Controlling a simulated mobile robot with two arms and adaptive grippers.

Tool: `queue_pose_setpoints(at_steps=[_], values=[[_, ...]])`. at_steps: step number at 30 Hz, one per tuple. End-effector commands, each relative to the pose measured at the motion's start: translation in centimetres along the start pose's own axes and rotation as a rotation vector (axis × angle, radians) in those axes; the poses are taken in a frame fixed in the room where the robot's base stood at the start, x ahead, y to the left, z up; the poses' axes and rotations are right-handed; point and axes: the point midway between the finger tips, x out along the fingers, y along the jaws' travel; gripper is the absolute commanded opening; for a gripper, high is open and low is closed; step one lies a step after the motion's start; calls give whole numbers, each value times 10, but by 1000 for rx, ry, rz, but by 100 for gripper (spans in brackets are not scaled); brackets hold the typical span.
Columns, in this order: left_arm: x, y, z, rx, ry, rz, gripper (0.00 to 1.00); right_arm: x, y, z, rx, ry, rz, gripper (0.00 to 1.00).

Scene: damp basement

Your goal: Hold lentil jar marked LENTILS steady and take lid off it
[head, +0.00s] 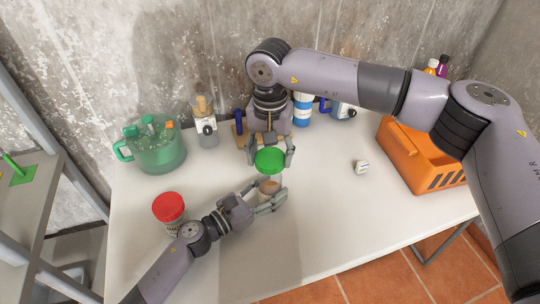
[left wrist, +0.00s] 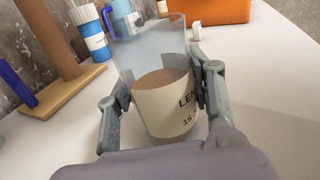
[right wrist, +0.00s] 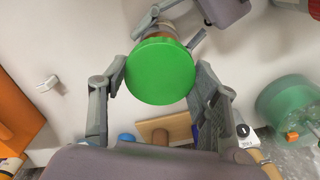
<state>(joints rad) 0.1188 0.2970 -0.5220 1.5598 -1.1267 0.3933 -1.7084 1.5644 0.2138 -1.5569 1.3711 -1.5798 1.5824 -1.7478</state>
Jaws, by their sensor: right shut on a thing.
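The lentil jar (left wrist: 165,105) is clear, with a cream label reading "LEN" and brown contents. It stands upright on the table, and its clear upper part shows no lid in the left wrist view. My left gripper (head: 278,198) has a finger against each side of the jar, around its label. The green lid (head: 270,160) is in my right gripper (head: 270,153), above the jar and apart from it. In the right wrist view the lid (right wrist: 160,71) sits between the fingers and hides most of the jar below.
A red-lidded jar (head: 168,207) stands at the left front. A green container (head: 157,152), a dispenser (head: 205,128) and a blue-and-white bottle (head: 302,110) stand along the back. An orange crate (head: 397,145) is at right. A small white object (head: 361,167) lies on otherwise clear tabletop.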

Motion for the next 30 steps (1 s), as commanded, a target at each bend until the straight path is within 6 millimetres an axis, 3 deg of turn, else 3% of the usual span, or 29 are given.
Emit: queue_pose_setpoints(at_steps=[8,19,23,30], values=[[0,0,0,0,0,0,69,0,0,0,0,0,0,23],[-4,0,0,0,1,0,70,0,0,0,0,0,0,23],[-20,1,-2,-1,3,2,70,0,0,0,0,0,0,23],[-72,0,-2,-2,4,1,70,0,0,0,0,0,0,23]])
